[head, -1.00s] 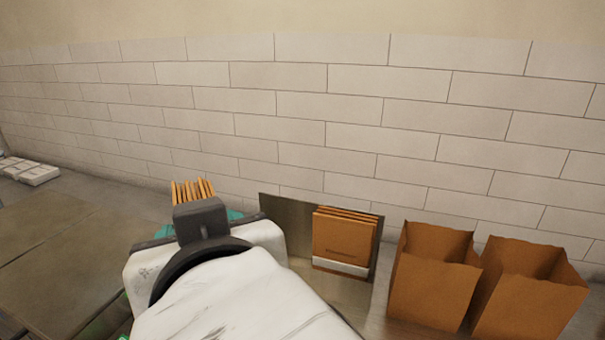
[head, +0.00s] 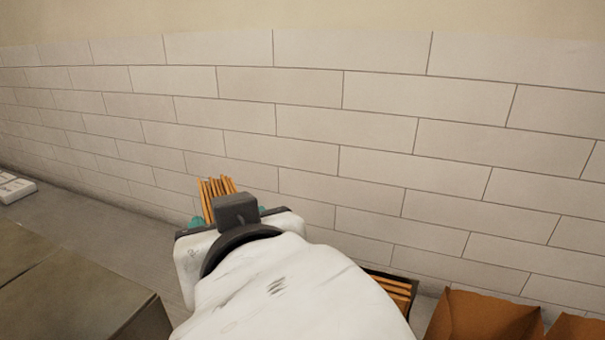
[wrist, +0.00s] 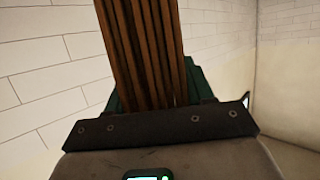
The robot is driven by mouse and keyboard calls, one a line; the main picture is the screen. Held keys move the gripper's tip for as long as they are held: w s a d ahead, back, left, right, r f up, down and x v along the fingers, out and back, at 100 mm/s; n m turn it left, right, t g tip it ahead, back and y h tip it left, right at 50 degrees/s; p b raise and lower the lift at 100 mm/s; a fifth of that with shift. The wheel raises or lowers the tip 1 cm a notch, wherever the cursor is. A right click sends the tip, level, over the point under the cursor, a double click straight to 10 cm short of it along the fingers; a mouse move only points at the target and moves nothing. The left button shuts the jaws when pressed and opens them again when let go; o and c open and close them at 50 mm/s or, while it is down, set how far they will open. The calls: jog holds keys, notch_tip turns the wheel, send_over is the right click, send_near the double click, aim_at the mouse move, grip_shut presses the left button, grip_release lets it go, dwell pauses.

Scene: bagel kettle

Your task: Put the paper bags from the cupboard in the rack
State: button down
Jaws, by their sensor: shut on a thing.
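My gripper (head: 228,213) is shut on a stack of flat brown paper bags (head: 216,188), whose edges stick up beyond it in front of the tiled wall. In the wrist view the stack (wrist: 143,45) stands between the teal fingers of my gripper (wrist: 155,88). The rack (head: 408,276) is low, right of my arm, and holds several flat brown paper bags (head: 398,292). My white arm hides much of the rack. No cupboard is recognisable in these views.
Two open brown bags stand right of the rack: one (head: 480,318) is near, the other (head: 575,328) is cut by the frame edge. A dark-topped block (head: 70,290) is at lower left, and white boxes (head: 15,187) lie at far left. The grey counter (head: 120,225) between is clear.

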jog(key=w+d+f+p, duration=0.2)
jog(key=w+d+f, duration=0.1)
jog(key=w+f, duration=0.7)
jog(key=shift+w+f, duration=0.25)
jog(key=shift+f, duration=0.55)
jog(key=shift+d+f, duration=0.1)
jog(key=shift+f, duration=0.25)
jog(key=shift+c, duration=2.1)
grip_release()
